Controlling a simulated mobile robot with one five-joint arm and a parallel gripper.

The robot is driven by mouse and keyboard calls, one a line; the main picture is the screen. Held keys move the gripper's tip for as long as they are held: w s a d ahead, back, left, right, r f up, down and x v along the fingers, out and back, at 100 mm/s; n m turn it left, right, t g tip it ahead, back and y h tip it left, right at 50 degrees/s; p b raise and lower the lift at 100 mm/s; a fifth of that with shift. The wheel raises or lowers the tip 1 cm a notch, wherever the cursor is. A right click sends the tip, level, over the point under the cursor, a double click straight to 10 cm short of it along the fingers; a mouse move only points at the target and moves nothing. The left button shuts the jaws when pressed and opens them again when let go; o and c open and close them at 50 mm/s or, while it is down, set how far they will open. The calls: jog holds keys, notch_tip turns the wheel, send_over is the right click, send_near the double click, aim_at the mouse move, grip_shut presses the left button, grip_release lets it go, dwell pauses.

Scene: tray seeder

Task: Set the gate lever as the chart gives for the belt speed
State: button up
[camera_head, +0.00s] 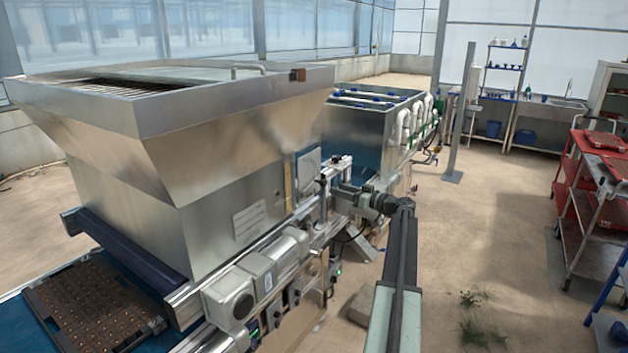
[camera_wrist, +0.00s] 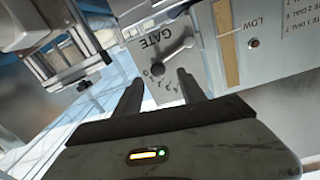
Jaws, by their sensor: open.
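The gate lever (camera_wrist: 174,55) is a grey bar with a round knob on a pale plate marked GATE (camera_wrist: 150,30), with scale marks around it. Its exact setting is too small to read. My gripper (camera_wrist: 158,77) is open, its two fingers apart in front of the plate and apparently not holding the lever. In the head view my gripper (camera_head: 335,190) is beside the hopper's near right corner, where the lever is hard to make out. A printed chart (camera_wrist: 292,18) is cut off at the wrist view's top right; it also shows as a small unreadable label (camera_head: 250,220) on the hopper.
The metal hopper (camera_head: 225,130) stands over a blue belt (camera_head: 20,312) with a dark seed tray (camera_head: 95,305). A tan strip (camera_wrist: 225,45) and LOW mark lie beside the gate plate. Motor housings (camera_head: 240,290) line the side. A red cart (camera_head: 600,180) stands right; floor between is open.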

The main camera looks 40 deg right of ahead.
aim_at(326, 184)
jog(key=w, duration=0.5)
jog(key=w+a, duration=0.1)
jog(key=w, duration=0.2)
jog(key=shift+r, duration=0.15)
grip_shut()
jog(key=shift+d, duration=0.1)
dwell(1.2)
